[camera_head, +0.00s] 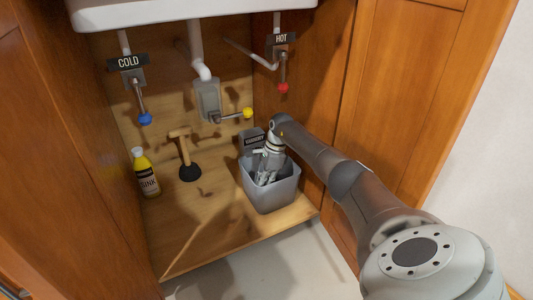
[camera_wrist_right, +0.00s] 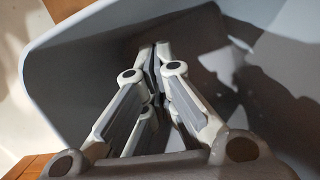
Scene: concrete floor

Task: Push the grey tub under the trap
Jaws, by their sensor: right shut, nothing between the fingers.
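The grey tub (camera_head: 272,198) stands on the cabinet floor at the right, near the front edge. The trap (camera_head: 207,95) is a grey box under the white drain pipe, with a yellow-knobbed lever, further back and left of the tub. My right gripper (camera_head: 264,182) points down inside the tub, shut and empty. In the right wrist view the closed fingers (camera_wrist_right: 155,55) are surrounded by the tub's walls (camera_wrist_right: 75,65). Whether the fingers touch a wall is not clear. My left gripper is not in view.
A yellow bottle (camera_head: 146,172) and a plunger (camera_head: 187,158) stand at the left. COLD (camera_head: 145,118) and HOT (camera_head: 283,87) valves hang above. A grey labelled box (camera_head: 250,140) is behind the tub. The floor between plunger and tub is clear.

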